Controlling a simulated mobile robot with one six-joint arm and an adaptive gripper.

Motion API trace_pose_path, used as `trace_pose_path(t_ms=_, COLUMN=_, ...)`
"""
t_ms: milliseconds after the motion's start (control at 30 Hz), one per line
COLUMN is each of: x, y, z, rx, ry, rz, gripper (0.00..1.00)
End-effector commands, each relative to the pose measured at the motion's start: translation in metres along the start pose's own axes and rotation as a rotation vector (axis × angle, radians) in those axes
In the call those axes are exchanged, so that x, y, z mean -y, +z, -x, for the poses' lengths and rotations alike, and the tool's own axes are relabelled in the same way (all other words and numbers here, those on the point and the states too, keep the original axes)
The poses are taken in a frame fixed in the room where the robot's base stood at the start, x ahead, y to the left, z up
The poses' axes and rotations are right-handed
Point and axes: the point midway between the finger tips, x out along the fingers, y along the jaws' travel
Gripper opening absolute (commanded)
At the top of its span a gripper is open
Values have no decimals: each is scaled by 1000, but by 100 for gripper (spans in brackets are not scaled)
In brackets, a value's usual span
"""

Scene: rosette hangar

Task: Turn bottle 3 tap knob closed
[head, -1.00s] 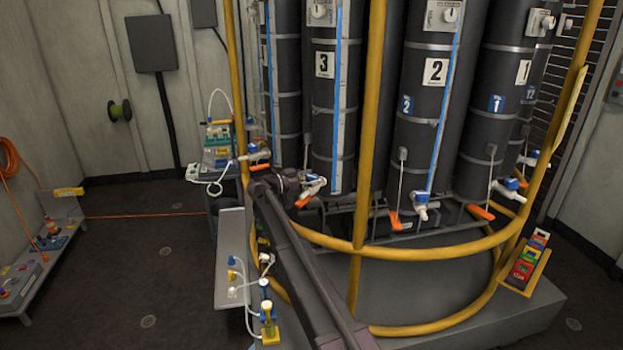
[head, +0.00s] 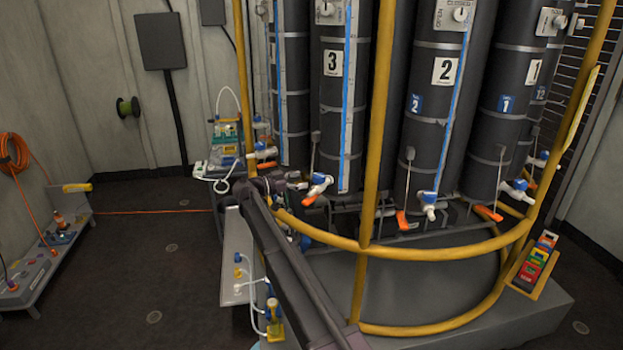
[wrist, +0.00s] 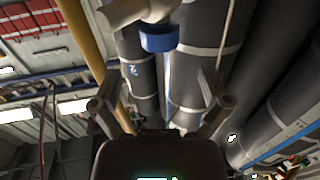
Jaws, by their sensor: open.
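Bottle 3 (head: 333,100) is a tall dark cylinder with a white "3" label, left of bottle 2 in the head view. Its tap (head: 320,184) near the base has a blue knob and white body. My gripper (head: 296,183) is just left of this tap, partly hidden by my own wrist. In the wrist view, my gripper (wrist: 160,103) is open, with two spread fingers and nothing between them. A blue knob (wrist: 158,40) on a white tap body (wrist: 135,12) shows above the fingertips, apart from them. The knob's exact turn is unclear.
A yellow rail (head: 400,252) curves in front of the bottles, with a yellow post (head: 378,110) right of bottle 3. Bottle 2's tap (head: 428,203) is farther right. A grey shelf (head: 238,262) with tubing is below left. Open floor (head: 130,250) lies left.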

Motion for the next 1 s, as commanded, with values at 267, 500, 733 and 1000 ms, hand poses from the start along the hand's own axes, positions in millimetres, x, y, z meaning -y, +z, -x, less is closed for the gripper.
trace_pose_path(t_ms=267, x=0, y=0, z=40, rx=0, ry=0, rz=0, gripper=96)
trace_pose_path(t_ms=500, x=0, y=0, z=53, rx=0, ry=0, rz=0, gripper=96)
trace_pose_path(t_ms=733, x=0, y=0, z=54, rx=0, ry=1, rz=0, gripper=96)
trace_pose_path(t_ms=1000, x=0, y=0, z=54, rx=0, ry=1, rz=0, gripper=96)
